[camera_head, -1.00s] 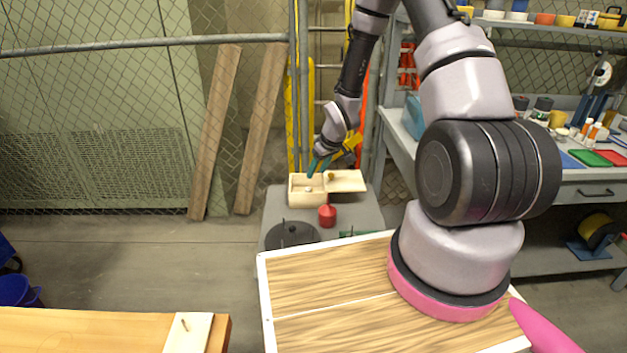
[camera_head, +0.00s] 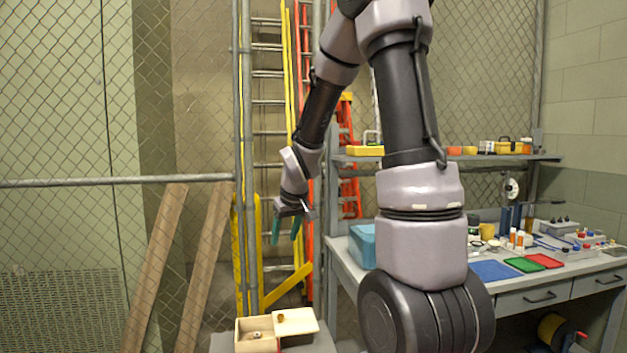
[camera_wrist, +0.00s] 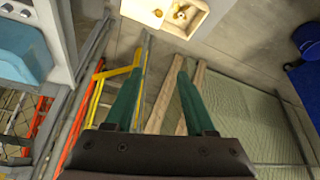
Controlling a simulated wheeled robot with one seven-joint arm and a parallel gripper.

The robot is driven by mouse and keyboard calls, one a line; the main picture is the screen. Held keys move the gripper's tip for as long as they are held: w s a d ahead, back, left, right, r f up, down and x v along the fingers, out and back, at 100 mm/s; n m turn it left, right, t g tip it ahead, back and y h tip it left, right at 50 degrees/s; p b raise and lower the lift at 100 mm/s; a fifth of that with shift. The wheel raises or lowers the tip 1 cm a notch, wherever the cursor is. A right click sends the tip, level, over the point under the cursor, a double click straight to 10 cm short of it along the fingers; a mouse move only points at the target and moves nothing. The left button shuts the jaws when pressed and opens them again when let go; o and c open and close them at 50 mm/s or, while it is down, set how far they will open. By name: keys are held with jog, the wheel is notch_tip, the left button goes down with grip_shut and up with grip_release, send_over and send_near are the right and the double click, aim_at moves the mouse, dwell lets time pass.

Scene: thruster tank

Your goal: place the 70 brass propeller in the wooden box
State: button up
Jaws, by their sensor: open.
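The pale wooden box (camera_head: 256,347) sits on a grey surface at the bottom of the head view. Its lid (camera_head: 304,323), with a brass-coloured knob, lies beside it on the right. A small brass piece (camera_head: 257,335) lies inside the box and also shows in the wrist view (camera_wrist: 181,14). It seems to be the propeller; its size mark is too small to read. My gripper (camera_head: 286,238) is above the box, fingers pointing down, clear of it. In the wrist view the two green fingers (camera_wrist: 160,65) are apart with nothing between them.
A bench with blue, green (camera_head: 524,264) and red mats stands at the right. Yellow and orange ladders (camera_head: 266,110) stand behind my gripper. Two wooden planks (camera_head: 155,260) lean on the mesh fence at the left. The air around the gripper is clear.

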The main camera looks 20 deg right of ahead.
jog(key=s+a+r+m+t+y, duration=0.1)
jog(key=s+r+m, duration=0.4)
jog(key=s+r, duration=1.3)
jog(key=s+t, duration=0.1)
jog(key=s, duration=0.3)
jog(key=shift+s+a+r+m+y, duration=0.15)
jog(key=shift+s+r+m+y, duration=0.15)
jog(key=shift+m, duration=0.1)
jog(key=shift+w, duration=0.1)
